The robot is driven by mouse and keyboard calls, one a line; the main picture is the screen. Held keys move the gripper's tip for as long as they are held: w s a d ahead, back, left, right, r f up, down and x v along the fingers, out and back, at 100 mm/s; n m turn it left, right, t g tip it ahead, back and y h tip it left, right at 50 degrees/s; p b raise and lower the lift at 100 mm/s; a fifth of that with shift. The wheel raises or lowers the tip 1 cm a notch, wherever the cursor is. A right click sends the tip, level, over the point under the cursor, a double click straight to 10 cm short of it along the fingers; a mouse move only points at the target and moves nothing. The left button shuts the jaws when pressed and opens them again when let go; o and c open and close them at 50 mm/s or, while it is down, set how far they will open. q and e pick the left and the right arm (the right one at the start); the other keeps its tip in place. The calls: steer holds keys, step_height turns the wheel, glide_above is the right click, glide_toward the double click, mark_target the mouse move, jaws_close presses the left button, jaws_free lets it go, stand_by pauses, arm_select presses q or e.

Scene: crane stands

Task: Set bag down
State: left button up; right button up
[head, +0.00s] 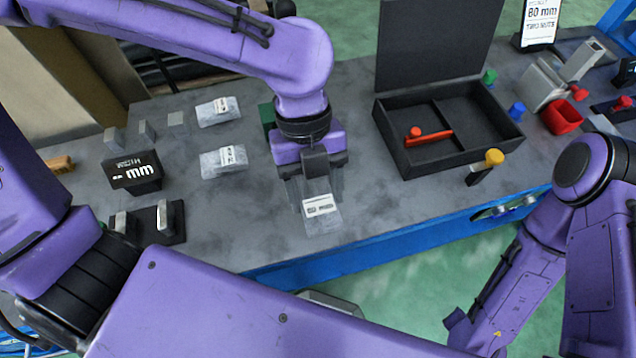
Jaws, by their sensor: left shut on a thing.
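My left gripper (317,190) points down over the workbench, right of its middle-left area. It is shut on a clear plastic bag (322,222) with a white printed label. The bag hangs below the fingers, close to the grey bench top (265,215) near its front edge; I cannot tell whether it touches the surface. Two similar bags lie flat on the bench to the left, a rear bag (230,106) and a front bag (236,166). My right arm is at the lower right, and its fingers do not show.
An open black case (440,155) with a red tool (430,136) stands right of my left gripper. A black labelled block (133,173) and a black stand (174,236) are at the left. A yellow-topped piece (494,157) and a red bin (562,117) are at the right.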

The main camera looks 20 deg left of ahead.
arm_select(q)
steer(key=w+f, duration=0.2)
steer(key=w+a+f, duration=0.1)
steer(key=w+f, duration=0.2)
steer(key=shift+w+a+f, duration=0.1)
steer(key=shift+a+f, duration=0.05)
steer(key=shift+f, duration=0.15)
steer(key=shift+w+a+f, duration=0.1)
steer(key=shift+w+f, duration=0.05)
steer(key=shift+f, duration=0.8)
steer(key=shift+w+f, duration=0.1)
steer(key=shift+f, duration=0.85)
steer(key=shift+s+f, duration=0.1)
steer(key=o, duration=1.2)
steer(key=v, duration=0.8)
steer(key=shift+f, duration=0.1)
